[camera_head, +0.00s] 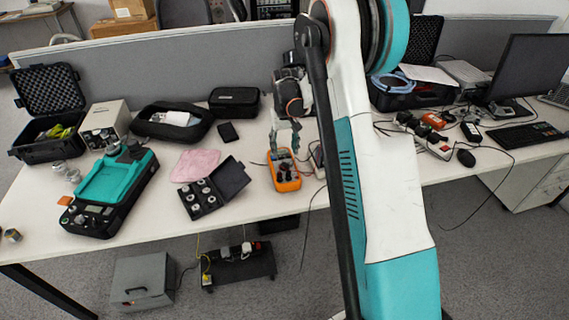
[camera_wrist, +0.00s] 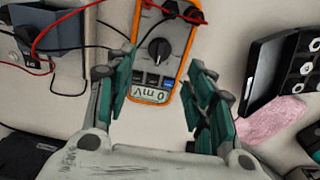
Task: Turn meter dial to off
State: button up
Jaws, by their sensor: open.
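The orange and grey multimeter (camera_head: 285,181) lies on the white desk near its front edge, right of the small open black case. In the wrist view the meter (camera_wrist: 148,34) appears with its display towards my gripper, reading "0 mV". Its round black dial (camera_wrist: 159,49) sits in the middle of the face, with a light pointer mark. My gripper (camera_wrist: 158,105) is open and empty, its teal fingers on either side of the meter's display end. In the head view my gripper (camera_head: 283,133) is just behind the meter. Contact with the meter cannot be told.
An open black case of weights (camera_head: 203,198) and a pink cloth (camera_head: 196,165) lie left of the meter. Test leads (camera_wrist: 92,22) run from the meter. A teal instrument (camera_head: 110,188) stands farther left. A grey partition (camera_head: 180,67) borders the desk's back.

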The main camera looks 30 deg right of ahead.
aim_at(285, 163)
notch_tip(285, 163, down, 7)
jog(key=shift+f+b, duration=0.1)
jog(key=shift+b, duration=0.9)
jog(key=shift+c, duration=0.3)
jog(key=c, duration=1)
